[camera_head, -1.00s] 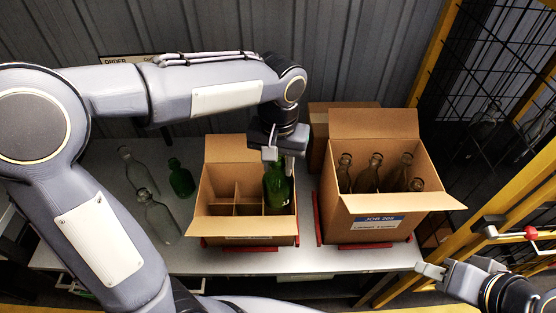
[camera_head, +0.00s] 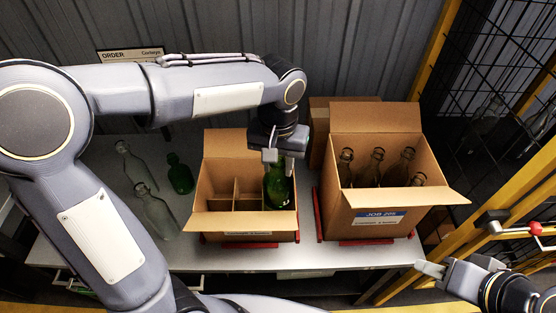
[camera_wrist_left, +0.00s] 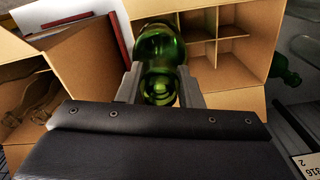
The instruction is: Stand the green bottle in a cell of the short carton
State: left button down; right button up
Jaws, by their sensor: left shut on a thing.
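The short carton (camera_head: 222,222) is the open brown box at the middle of the table, with dividers forming cells. My left gripper (camera_head: 284,160) is above its right side, shut on the neck of the green bottle (camera_head: 277,187). The bottle is upright, its lower part hidden inside the carton at a right-hand cell. In the left wrist view the green bottle (camera_wrist_left: 160,45) is between the fingers, beside the empty cells of the carton (camera_wrist_left: 258,62). Whether its base touches the floor cannot be seen. My right gripper (camera_head: 430,268) is at lower right, away from the cartons; its opening is unclear.
A taller carton (camera_head: 385,228) with several clear bottles stands to the right. Clear bottles (camera_head: 155,212) and another green bottle (camera_head: 180,176) stand on the table to the left. Red rails (camera_head: 318,215) border the cartons. Yellow posts and mesh stand at right.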

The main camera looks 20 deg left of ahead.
aim_at(278, 182)
pick_arm(q)
jog(key=shift+f+b, duration=4.95)
jog(key=shift+f, duration=2)
jog(key=shift+f+b, duration=1.1)
jog(key=shift+f, duration=0.4)
jog(key=c, duration=0.6)
grip_release()
jog(key=shift+o, duration=0.2)
jog(key=shift+r, duration=0.1)
jog(key=shift+r+p, duration=4.3)
jog(key=shift+r, duration=0.65)
